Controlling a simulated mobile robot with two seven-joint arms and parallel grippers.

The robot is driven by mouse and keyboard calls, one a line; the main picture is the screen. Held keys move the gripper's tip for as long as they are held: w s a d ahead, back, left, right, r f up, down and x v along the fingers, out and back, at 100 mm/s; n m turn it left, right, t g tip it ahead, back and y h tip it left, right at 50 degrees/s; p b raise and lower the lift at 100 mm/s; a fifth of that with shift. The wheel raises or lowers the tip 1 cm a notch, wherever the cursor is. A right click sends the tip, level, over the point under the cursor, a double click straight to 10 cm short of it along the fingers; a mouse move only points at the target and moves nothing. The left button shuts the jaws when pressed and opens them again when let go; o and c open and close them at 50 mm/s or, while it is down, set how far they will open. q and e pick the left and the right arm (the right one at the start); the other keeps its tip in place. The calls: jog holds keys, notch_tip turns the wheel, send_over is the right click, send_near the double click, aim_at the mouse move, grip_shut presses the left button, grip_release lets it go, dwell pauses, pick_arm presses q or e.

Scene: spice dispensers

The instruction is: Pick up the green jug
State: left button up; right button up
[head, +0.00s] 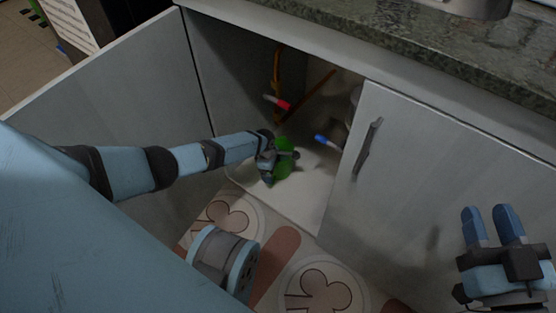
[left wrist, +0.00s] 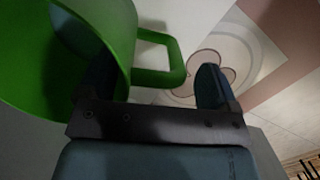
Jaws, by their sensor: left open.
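The green jug (head: 284,145) is inside the open cabinet, on its pale floor. My left gripper (head: 277,165) is at the jug and partly covers it in the head view. In the left wrist view, the jug (left wrist: 122,28) fills the upper left with its wide mouth, and its handle (left wrist: 176,62) lies between the fingers of my left gripper (left wrist: 155,74). Those fingers are apart; one is at the jug's wall, the other is beyond the handle. I cannot tell if either touches. My right gripper (head: 493,222) is empty, its fingers apart, outside the cabinet at the right.
Red-capped (head: 277,102) and blue-capped (head: 327,140) items are in the cabinet behind the jug. The cabinet's left door (head: 130,85) stands open; a panel with a handle (head: 368,146) is at right. A stone counter (head: 440,45) overhangs above. A patterned mat (head: 283,250) lies in front.

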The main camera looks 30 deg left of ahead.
pick_arm(q)
jog(key=c, duration=1.2)
jog(key=shift+r, duration=0.15)
pick_arm(e)
jog(key=shift+r, duration=0.15)
